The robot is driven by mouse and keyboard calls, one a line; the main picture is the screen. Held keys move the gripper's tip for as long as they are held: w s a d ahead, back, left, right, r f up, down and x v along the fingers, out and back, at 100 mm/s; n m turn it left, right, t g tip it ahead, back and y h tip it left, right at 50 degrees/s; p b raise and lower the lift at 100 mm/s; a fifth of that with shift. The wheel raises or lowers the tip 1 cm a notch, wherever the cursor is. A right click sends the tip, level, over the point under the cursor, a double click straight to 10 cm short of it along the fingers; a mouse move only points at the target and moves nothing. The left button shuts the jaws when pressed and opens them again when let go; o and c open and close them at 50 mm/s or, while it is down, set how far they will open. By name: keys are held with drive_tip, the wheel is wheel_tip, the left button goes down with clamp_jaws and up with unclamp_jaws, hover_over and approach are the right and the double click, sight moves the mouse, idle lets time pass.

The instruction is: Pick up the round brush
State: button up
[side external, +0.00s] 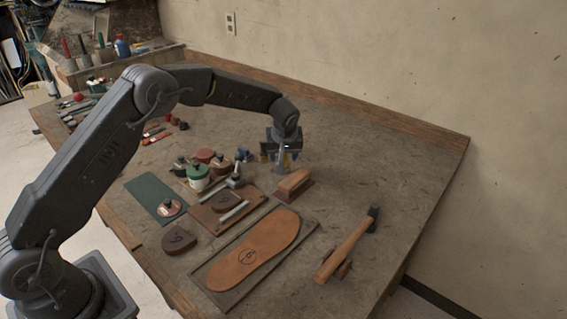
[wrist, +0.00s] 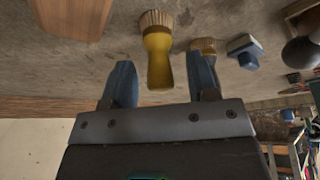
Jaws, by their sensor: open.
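A brush with a yellow handle and pale fanned bristles, which looks like the round brush (wrist: 158,58), shows in the wrist view, with its handle end toward my gripper (wrist: 163,75). The two blue-grey fingers stand apart, one to each side of the handle end, with gaps between. Nothing is visibly held. In the side external view my gripper (side external: 284,160) points down near the back of the tool group, behind the wooden block, and largely hides the brush. A second, darker brush (wrist: 204,46) is just right of the first in the wrist view.
A wooden block (side external: 293,182) is close in front of my gripper. A blue-topped item (wrist: 244,49) is right of the brushes in the wrist view. Jars, including a green one (side external: 198,175), stand left. A hammer (side external: 347,245) lies at right. The bench's back right is clear.

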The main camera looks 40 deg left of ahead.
drive_tip(key=shift+w+a+f, duration=0.15)
drive_tip(key=shift+f, duration=0.4)
drive_tip(key=c, duration=1)
drive_tip(key=shift+r, duration=0.6)
drive_tip(key=r, duration=0.2)
drive_tip(key=a+r, duration=0.1)
drive_tip(key=shift+s+r, duration=0.25)
drive_tip(key=shift+r, duration=0.1)
drive_tip(key=s+a+r, duration=0.5)
drive_tip(key=a+r, duration=0.1)
drive_tip(key=a, duration=0.3)
drive_tip(key=shift+s, duration=0.35)
